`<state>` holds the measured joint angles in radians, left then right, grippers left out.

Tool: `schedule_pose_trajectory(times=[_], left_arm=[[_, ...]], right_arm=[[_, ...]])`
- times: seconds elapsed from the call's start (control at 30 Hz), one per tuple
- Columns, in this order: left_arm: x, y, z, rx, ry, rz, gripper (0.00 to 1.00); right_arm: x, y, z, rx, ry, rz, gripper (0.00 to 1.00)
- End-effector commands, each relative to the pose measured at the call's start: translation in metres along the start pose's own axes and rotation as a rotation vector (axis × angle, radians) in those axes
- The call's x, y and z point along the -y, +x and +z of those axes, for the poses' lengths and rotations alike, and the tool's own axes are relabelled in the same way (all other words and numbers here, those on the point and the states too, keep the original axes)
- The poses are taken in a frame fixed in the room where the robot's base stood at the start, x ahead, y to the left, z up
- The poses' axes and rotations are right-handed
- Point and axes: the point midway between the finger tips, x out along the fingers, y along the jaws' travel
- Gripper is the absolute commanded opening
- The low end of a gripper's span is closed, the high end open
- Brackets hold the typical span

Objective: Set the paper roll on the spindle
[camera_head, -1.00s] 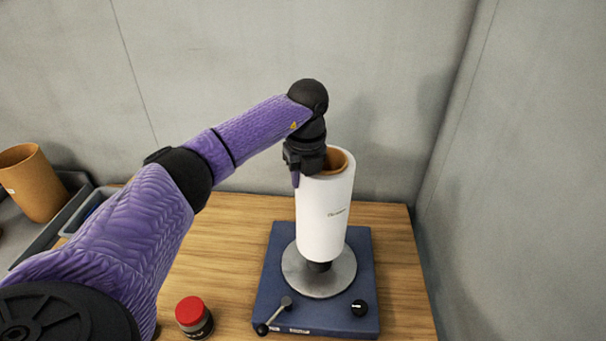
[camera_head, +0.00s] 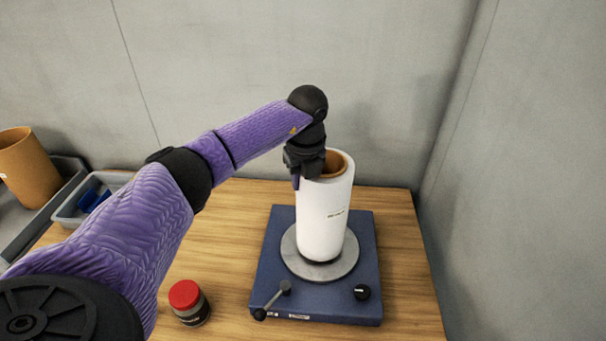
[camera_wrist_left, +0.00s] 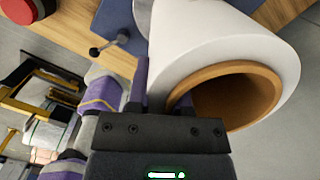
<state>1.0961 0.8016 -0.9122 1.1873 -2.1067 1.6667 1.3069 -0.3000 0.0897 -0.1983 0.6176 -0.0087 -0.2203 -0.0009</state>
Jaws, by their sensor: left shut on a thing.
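The white paper roll (camera_head: 324,222) with a brown core stands upright over the grey round plate (camera_head: 343,262) of the blue base (camera_head: 270,290). Its lower end is at or just above the plate, with a dark ring showing beneath it. The spindle itself is hidden inside the roll. My left gripper (camera_head: 308,178) is shut on the roll's top rim. In the left wrist view the fingers (camera_wrist_left: 160,95) pinch the wall of the paper roll (camera_wrist_left: 215,50), one outside and one inside the core. My right gripper is not in view.
A jar with a red lid (camera_head: 188,301) stands left of the base. A brown tube (camera_head: 27,168) and a grey bin with blue items (camera_head: 70,211) are at the left. Walls stand behind and right.

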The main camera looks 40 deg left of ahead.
Motion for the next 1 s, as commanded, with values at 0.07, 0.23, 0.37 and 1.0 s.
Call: schedule_pose_trajectory(times=[0.07,0.23,0.37,1.0], left_arm=[[0.001,0.003,0.0,0.001,-0.001,-0.004,0.0],[0.001,0.004,0.0,0.001,-0.001,-0.004,0.0],[0.001,0.004,0.0,0.001,-0.001,-0.005,0.0],[0.0,-0.031,0.0,0.002,-0.001,-0.003,0.67]], right_arm=[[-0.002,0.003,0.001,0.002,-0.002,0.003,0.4],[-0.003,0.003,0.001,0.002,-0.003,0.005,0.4],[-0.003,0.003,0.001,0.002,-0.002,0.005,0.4],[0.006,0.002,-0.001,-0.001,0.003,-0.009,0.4]])
